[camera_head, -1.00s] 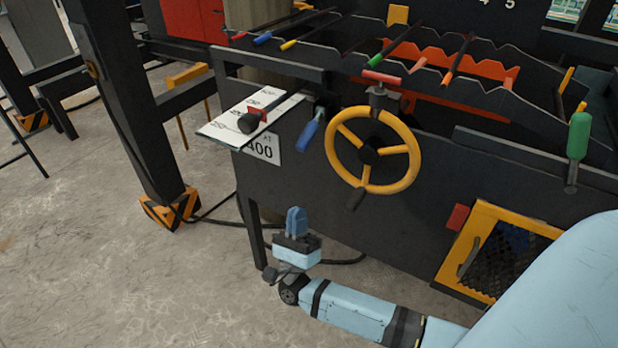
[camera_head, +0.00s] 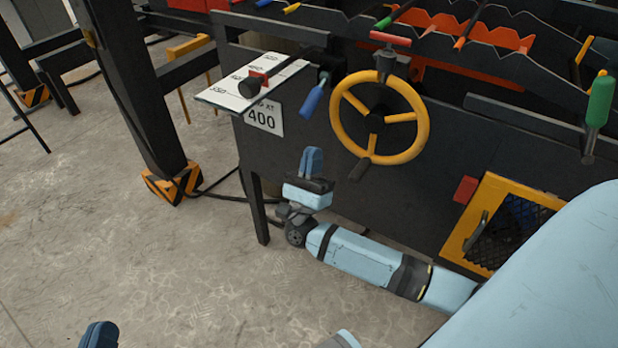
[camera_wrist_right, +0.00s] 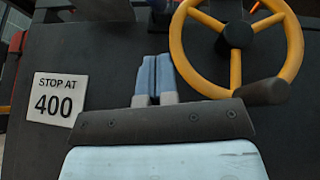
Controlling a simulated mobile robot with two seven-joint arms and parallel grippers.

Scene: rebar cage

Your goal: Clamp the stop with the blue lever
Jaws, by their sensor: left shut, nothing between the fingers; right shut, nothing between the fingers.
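The blue lever (camera_head: 314,98) hangs tilted from a dark pivot on the machine's front panel, left of the yellow wheel. The stop (camera_head: 255,84), a red block with a black knob, sits on the white marked scale (camera_head: 218,95). My right gripper (camera_head: 312,160) is shut and empty, pointing up in front of the panel, below the lever and apart from it. In the right wrist view its blue fingers (camera_wrist_right: 154,75) are together; I cannot make out the lever there. My left gripper (camera_head: 98,335) is shut at the bottom left edge, mostly cut off.
The yellow handwheel (camera_head: 420,125) with a dark handle is close right of the lever. A "STOP AT 400" sign (camera_head: 264,118) is below the scale. A green lever (camera_head: 599,105) and yellow-framed mesh guard (camera_head: 470,222) are at right. Open floor lies at left.

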